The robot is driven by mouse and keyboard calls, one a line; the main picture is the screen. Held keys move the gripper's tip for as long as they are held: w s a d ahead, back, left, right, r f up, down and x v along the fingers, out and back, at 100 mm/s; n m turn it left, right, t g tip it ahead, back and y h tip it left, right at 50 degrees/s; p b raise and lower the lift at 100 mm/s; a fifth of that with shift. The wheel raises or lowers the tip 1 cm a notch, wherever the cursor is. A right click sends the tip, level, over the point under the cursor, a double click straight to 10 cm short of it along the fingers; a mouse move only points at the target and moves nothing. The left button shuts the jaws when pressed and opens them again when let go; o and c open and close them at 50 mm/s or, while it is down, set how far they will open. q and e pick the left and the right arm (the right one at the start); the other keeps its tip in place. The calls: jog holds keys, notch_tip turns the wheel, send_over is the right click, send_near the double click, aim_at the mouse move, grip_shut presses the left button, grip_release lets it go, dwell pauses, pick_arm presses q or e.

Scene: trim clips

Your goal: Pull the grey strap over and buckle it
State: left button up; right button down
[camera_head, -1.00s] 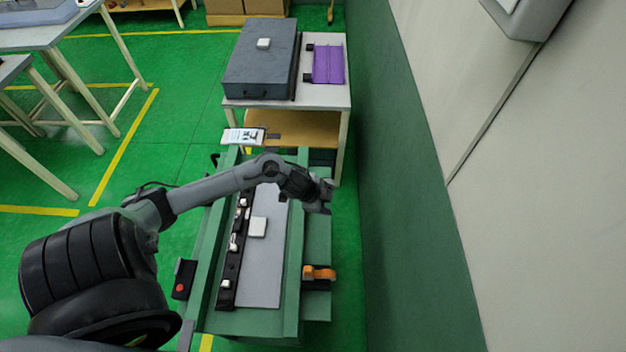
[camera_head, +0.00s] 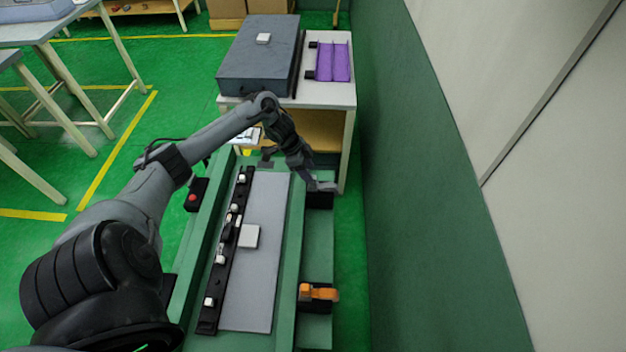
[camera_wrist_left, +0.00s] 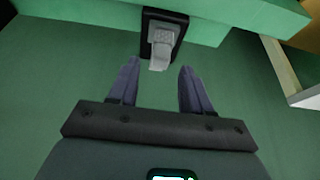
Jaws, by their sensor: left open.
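The grey strap (camera_head: 322,187) sits in a black holder on the right side of the green fixture; its end hangs out of the holder in the left wrist view (camera_wrist_left: 160,50). My left gripper (camera_head: 303,168) is just left of it in the head view. In the wrist view, its two open fingers (camera_wrist_left: 160,68) point at the strap end, one on each side, with nothing gripped. A black buckle box with a red button (camera_head: 195,196) is on the fixture's left side, across from the strap. My right gripper is not in view.
A grey panel (camera_head: 262,280) lies on the fixture beside a black rail (camera_head: 212,300) with several white clips. An orange strap (camera_head: 322,293) is nearer on the right side. A table with a grey case (camera_head: 258,62) stands behind. A wall closes the right side.

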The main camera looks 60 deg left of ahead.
aim_at(313, 176)
pick_arm(q)
jog(key=shift+b+x, duration=0.5)
jog(key=shift+x, duration=2)
jog(key=shift+a, duration=0.1)
grip_shut()
